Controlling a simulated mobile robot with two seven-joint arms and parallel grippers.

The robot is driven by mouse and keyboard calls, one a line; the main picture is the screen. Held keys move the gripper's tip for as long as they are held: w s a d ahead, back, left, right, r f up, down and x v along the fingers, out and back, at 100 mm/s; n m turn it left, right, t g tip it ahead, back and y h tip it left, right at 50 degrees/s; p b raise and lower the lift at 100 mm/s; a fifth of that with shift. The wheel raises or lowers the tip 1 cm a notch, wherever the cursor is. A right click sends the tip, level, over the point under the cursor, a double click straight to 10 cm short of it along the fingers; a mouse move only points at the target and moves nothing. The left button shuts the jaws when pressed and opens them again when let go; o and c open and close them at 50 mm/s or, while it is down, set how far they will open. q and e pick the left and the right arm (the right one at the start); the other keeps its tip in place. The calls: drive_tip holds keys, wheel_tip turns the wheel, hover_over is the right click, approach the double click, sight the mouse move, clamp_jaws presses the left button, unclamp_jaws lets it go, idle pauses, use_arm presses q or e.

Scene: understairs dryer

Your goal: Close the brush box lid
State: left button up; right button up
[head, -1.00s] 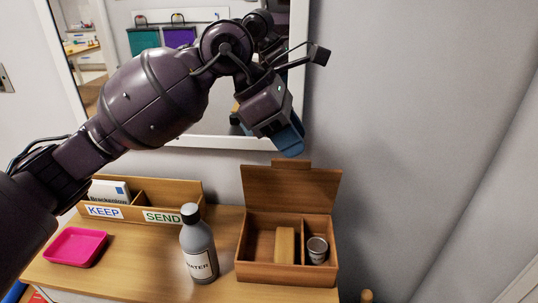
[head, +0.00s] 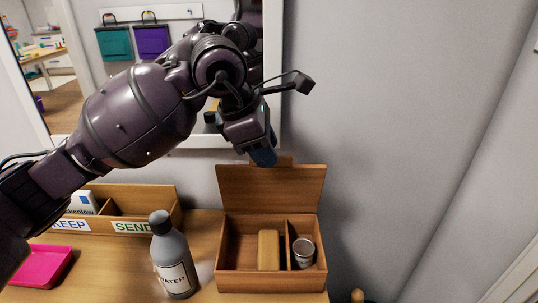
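The wooden brush box (head: 228,281) stands on the dresser top with its lid (head: 270,189) open and roughly upright at the back, near the wall. A divider splits the box. A tan block-like brush (head: 269,250) lies in the left compartment and a small grey tin (head: 303,252) stands in the right one. My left gripper (head: 263,155) points down at the top edge of the lid, beside its small tab. Its blue fingertips overlap the lid's top in view; I cannot tell if they touch it. The finger gap is hidden. My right gripper is not in view.
A grey water bottle (head: 172,257) stands just left of the box. A KEEP/SEND divided tray (head: 154,211) is at the back left, with a pink tray (head: 40,266) in front. A framed mirror (head: 215,143) hangs behind my arm. Bare wall lies to the right.

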use_arm(q)
drive_tip(key=shift+x, duration=0.85)
clamp_jaws()
